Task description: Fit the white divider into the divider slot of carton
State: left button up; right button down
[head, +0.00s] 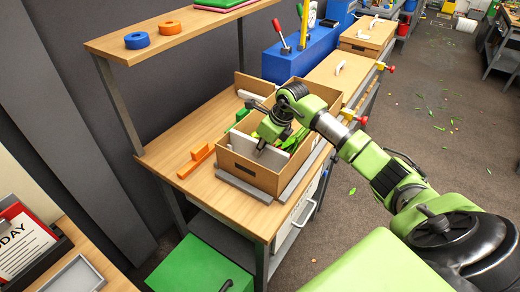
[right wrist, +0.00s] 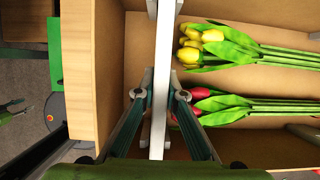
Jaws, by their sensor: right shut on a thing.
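The white divider (head: 275,160) is upright inside the brown carton (head: 243,174), running across it. My right gripper (head: 266,143) reaches down over the carton and is shut on the divider. In the right wrist view the divider (right wrist: 160,110) is a narrow white strip seen edge-on, with a fingertip on each side (right wrist: 161,96). A small white fitting shows around its far end at the picture's top; I cannot tell whether the divider is seated in it. Yellow tulips (right wrist: 205,38) and red tulips (right wrist: 205,95) lie to its right in the carton. My left gripper is out of view.
The carton stands on a wooden bench (head: 178,140) near its right edge, with a grey strip (head: 246,188) along its front. Orange blocks (head: 197,160) lie to its left. A blue box with tools (head: 290,65) stands behind. The bench's left part is clear.

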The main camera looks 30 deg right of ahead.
jog(key=shift+f, duration=0.2)
jog(key=c, duration=2.1)
grip_release()
jog(key=shift+r, duration=0.1)
jog(key=shift+r, duration=0.2)
jog(key=shift+r+p, duration=0.45)
jog(key=shift+p, duration=0.2)
jog(key=b+v, duration=0.3)
jog(key=v, duration=0.7)
jog(key=shift+s+d+r, duration=0.1)
jog(key=shift+s+r, duration=0.15)
jog(key=shift+r, duration=0.05)
jog(key=shift+s+r, duration=0.2)
jog(key=shift+r, duration=0.3)
